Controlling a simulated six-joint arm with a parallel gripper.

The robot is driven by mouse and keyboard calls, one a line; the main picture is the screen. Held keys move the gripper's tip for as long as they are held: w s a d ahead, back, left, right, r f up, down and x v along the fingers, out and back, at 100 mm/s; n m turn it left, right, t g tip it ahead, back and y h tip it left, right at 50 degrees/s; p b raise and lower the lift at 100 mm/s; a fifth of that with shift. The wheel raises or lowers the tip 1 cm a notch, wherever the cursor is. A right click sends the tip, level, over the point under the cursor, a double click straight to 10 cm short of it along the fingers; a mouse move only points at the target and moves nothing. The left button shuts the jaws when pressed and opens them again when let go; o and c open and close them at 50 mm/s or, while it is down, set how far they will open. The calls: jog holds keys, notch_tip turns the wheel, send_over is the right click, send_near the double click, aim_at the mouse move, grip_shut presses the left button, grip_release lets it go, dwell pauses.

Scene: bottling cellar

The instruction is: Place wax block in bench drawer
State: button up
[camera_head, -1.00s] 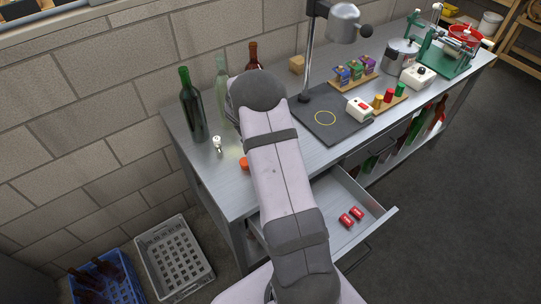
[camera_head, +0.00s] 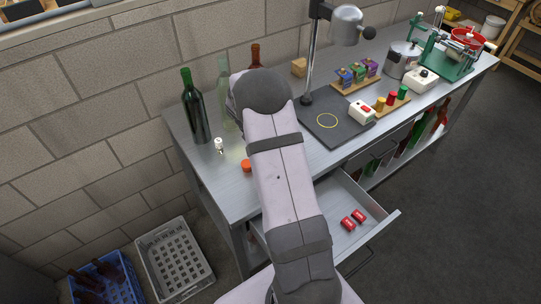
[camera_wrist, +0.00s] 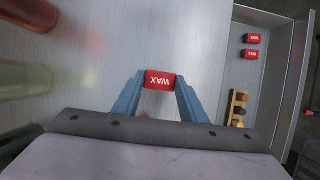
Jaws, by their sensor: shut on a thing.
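A red wax block (camera_wrist: 159,80) labelled WAX is between the blue fingers of my gripper (camera_wrist: 160,82) in the wrist view. The gripper is shut on it, above the grey metal bench top (camera_wrist: 150,30). In the head view my arm hides the gripper and this block. The bench drawer (camera_head: 372,208) is pulled open at the front of the bench. It also shows at the right of the wrist view (camera_wrist: 270,85), to the right of my gripper. Two more red wax blocks (camera_head: 353,219) lie in it; they also show in the wrist view (camera_wrist: 251,46).
A wooden holder with dark pieces (camera_wrist: 238,107) shows by the drawer's left side. A dark green bottle (camera_head: 195,108) and a pale bottle (camera_head: 223,85) stand at the bench's left end. An orange round item (camera_head: 246,165) lies near my arm. A dark mat (camera_head: 335,128) lies farther right.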

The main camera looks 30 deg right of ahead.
notch_tip(320, 180, up, 8)
jog(key=shift+f+b, duration=0.25)
jog(key=shift+b, duration=0.55)
jog(key=s+d+m+b, duration=0.2)
jog(key=s+d, duration=0.3)
jog(key=d, duration=0.3)
jog(key=s+d+f+m+b, duration=0.1)
jog(key=s+d+f, duration=0.1)
jog(key=s, duration=0.5)
jog(key=s+d+f+g+b, duration=0.1)
jog(key=s+d+f, duration=0.2)
jog(key=s, duration=0.5)
jog(key=s+d+f+m+b, duration=0.1)
jog(key=s+d+f, duration=0.1)
jog(key=s, duration=0.5)
jog(key=s+a+f+n, duration=0.4)
jog(key=f, duration=0.1)
jog(key=w+a+f+t, duration=0.1)
jog(key=w+a+f, duration=0.2)
jog(key=w, duration=0.1)
jog(key=shift+w+a, duration=0.25)
jog(key=shift+w, duration=0.1)
